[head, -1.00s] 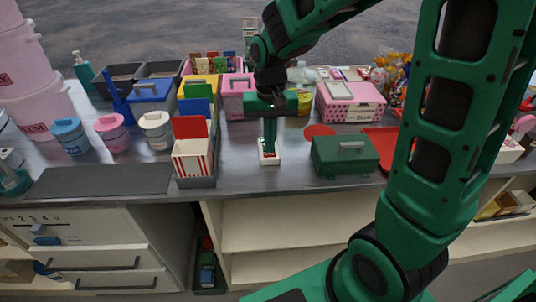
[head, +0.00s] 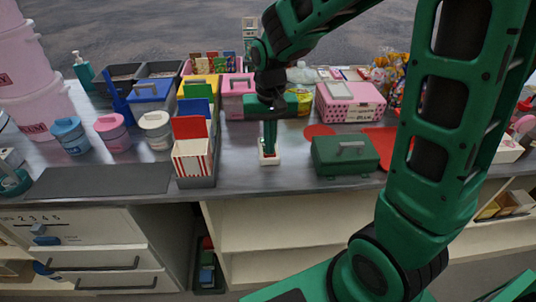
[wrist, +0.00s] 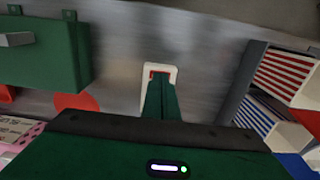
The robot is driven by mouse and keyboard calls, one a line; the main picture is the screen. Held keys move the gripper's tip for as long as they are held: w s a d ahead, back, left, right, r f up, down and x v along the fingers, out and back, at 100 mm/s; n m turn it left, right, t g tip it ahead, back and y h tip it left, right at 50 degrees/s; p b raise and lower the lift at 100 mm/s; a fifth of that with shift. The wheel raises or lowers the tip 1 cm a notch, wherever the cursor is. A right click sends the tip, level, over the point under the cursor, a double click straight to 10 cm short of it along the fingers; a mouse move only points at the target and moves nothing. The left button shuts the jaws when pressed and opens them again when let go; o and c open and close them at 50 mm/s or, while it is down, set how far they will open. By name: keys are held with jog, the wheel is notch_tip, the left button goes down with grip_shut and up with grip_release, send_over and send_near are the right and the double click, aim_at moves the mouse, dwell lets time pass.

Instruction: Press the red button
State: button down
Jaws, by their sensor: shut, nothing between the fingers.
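The red button sits in a small white housing (head: 269,161) on the grey counter, in the middle of the head view. My gripper (head: 269,150) is shut and empty and points straight down over the button. In the wrist view my fingers (wrist: 160,90) cover most of the red. The fingertips look to be at the button, but I cannot tell whether it is pushed in.
A green box (head: 345,156) with a handle and a flat red disc (head: 319,130) are to the right. A striped popcorn box (head: 193,162) in a grey holder stands to the left. Tubs and cases fill the back. The counter's front strip is clear near the button.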

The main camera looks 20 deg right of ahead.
jog(key=shift+f, duration=0.35)
notch_tip(320, 180, up, 8)
dwell(0.9)
